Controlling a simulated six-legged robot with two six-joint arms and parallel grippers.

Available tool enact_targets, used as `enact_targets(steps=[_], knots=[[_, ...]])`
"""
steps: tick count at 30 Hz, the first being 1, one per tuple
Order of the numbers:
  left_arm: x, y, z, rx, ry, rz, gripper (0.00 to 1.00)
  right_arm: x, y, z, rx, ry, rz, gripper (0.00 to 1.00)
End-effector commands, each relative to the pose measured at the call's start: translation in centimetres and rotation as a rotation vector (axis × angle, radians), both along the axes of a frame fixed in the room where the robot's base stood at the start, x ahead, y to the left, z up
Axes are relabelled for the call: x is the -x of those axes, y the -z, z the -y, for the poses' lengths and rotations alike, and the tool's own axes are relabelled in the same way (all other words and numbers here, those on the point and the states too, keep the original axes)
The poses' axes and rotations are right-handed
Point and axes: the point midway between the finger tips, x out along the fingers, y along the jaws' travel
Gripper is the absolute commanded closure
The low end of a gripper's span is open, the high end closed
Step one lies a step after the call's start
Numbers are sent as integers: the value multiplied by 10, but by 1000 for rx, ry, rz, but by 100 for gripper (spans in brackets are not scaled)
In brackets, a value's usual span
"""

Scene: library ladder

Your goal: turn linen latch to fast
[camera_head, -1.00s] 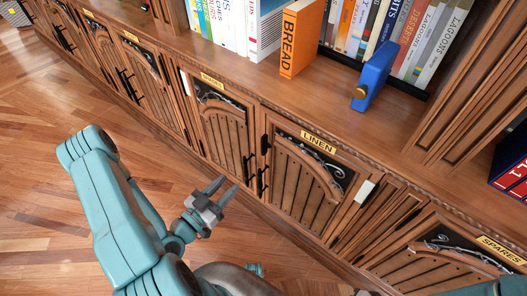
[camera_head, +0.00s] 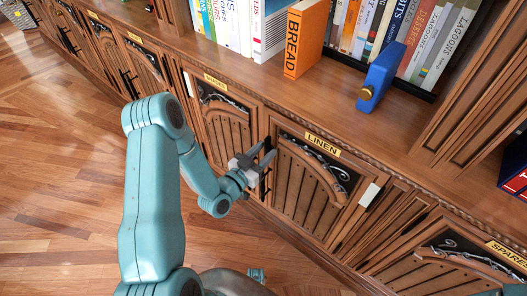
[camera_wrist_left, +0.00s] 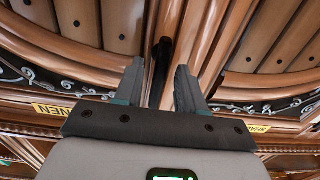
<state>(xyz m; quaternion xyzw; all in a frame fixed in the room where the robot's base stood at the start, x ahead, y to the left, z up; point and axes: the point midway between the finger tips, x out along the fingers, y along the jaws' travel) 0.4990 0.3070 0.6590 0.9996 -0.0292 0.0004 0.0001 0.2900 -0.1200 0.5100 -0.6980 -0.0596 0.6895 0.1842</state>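The linen door (camera_head: 302,195) is a wooden cabinet door with a yellow LINEN label (camera_head: 322,144) above it. My left gripper (camera_head: 269,152) is at the door's left edge, its fingers apart. In the left wrist view, a black upright bar (camera_wrist_left: 160,62), which looks like the latch or a handle, stands between and beyond the open fingers (camera_wrist_left: 158,78). I cannot tell whether they touch it. The LINEN label shows upside down there at the left (camera_wrist_left: 52,110). In the head view the gripper hides most of the black fittings. My right gripper is not in view.
The counter (camera_head: 250,80) above holds an orange BREAD book (camera_head: 303,40), a blue block with a brass knob (camera_head: 381,75) and rows of books. A SPARES door (camera_head: 450,270) is at the lower right. Wooden floor (camera_head: 60,170) is clear at left.

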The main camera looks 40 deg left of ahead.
Motion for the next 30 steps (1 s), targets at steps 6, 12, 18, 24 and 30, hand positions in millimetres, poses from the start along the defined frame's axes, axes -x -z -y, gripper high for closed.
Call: enact_targets(steps=[6, 12, 18, 24, 30], knots=[[-2, 0, 0, 0, 0, -1, 61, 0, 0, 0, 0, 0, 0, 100], [-1, 0, 0, 0, 1, -1, 100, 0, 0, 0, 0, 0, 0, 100], [-1, 0, 0, 3, 1, -1, 100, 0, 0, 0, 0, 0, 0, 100], [-1, 2, 0, 46, 1, -4, 100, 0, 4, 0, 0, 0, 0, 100], [-1, 3, -2, 162, 1, -10, 100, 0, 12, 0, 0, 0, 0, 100]])
